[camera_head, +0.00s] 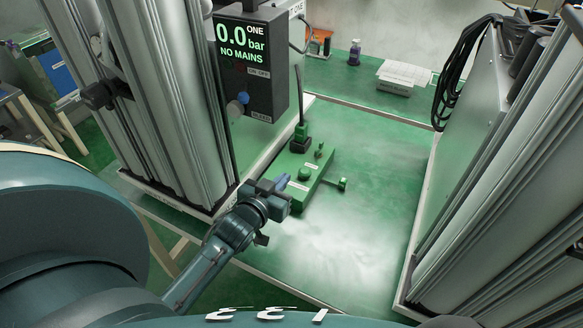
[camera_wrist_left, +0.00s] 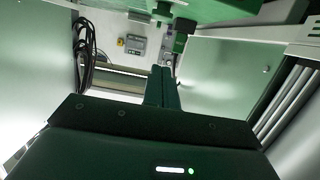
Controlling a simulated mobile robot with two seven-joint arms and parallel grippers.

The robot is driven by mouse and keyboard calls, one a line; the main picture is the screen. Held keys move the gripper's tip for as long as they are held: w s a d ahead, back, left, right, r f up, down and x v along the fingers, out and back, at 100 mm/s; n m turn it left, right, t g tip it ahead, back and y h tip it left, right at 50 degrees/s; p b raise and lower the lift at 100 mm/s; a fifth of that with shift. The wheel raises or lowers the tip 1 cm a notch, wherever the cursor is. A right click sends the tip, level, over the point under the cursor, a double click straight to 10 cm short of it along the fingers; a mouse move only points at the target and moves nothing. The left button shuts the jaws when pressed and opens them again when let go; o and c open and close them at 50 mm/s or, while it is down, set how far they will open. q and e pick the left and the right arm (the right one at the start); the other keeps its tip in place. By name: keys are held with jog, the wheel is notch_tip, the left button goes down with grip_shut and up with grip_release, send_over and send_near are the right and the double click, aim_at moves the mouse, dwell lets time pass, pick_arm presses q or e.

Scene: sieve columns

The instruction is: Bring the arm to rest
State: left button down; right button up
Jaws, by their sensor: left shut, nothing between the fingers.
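My left gripper (camera_head: 281,184) reaches in from the lower left in the head view, over the green bench between the columns. Its fingers (camera_wrist_left: 162,88) are shut together and hold nothing in the left wrist view. A green box-like device (camera_head: 300,175) with an upright lever stands on the bench just beyond the gripper. I cannot tell whether the fingertips touch it. My right gripper is in neither view.
Grey columns (camera_head: 165,90) stand at the left, with a black display box (camera_head: 252,75) reading 0.0 bar, NO MAINS. A metal cabinet (camera_head: 470,190) stands at the right. The bench's middle (camera_head: 350,235) is clear.

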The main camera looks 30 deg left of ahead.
pick_arm(q)
jog(key=s+d+f+g, duration=0.1)
jog(key=s+d+f, duration=0.1)
jog(key=s, duration=0.1)
jog(key=s+d+f+m+g+h, duration=0.1)
jog(key=s+d+f, duration=0.1)
jog(key=s+d, duration=0.1)
jog(key=s+d+f+m+h, duration=0.1)
jog(key=s+d+f, duration=0.1)
jog(key=s+f, duration=0.1)
jog(key=shift+s+d+g, duration=0.1)
jog(key=shift+d+g, duration=0.15)
jog(key=shift+g, duration=0.15)
jog(key=s+d+f+m+g+h, duration=0.1)
jog(key=s+d+f+g, duration=0.1)
jog(key=s+d, duration=0.3)
jog(key=s+f, duration=0.1)
jog(key=s, duration=0.2)
jog(key=shift+d+h, duration=0.4)
